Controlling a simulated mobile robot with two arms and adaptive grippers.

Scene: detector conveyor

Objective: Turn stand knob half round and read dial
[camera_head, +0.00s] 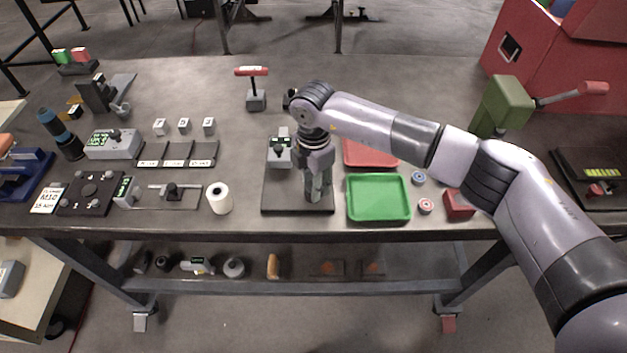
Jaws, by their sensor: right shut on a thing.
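The stand has a dark flat base plate (281,203) at the front middle of the bench. A small grey gauge unit (279,160) stands at its back left, with a dark part on its face; I cannot read a dial at this size. My right gripper (316,197) points straight down over the right half of the stand, its fingers low near the plate. It is shut on the stand knob, which the fingers and wrist mostly hide. My left gripper is not in view.
A green tray (378,214) lies close on the right, with a red tray (369,158) behind it, partly under my arm. A white roll (219,198) stands left of the stand. A red T-handle tool (252,72) stands behind. The bench's front edge (290,236) is close.

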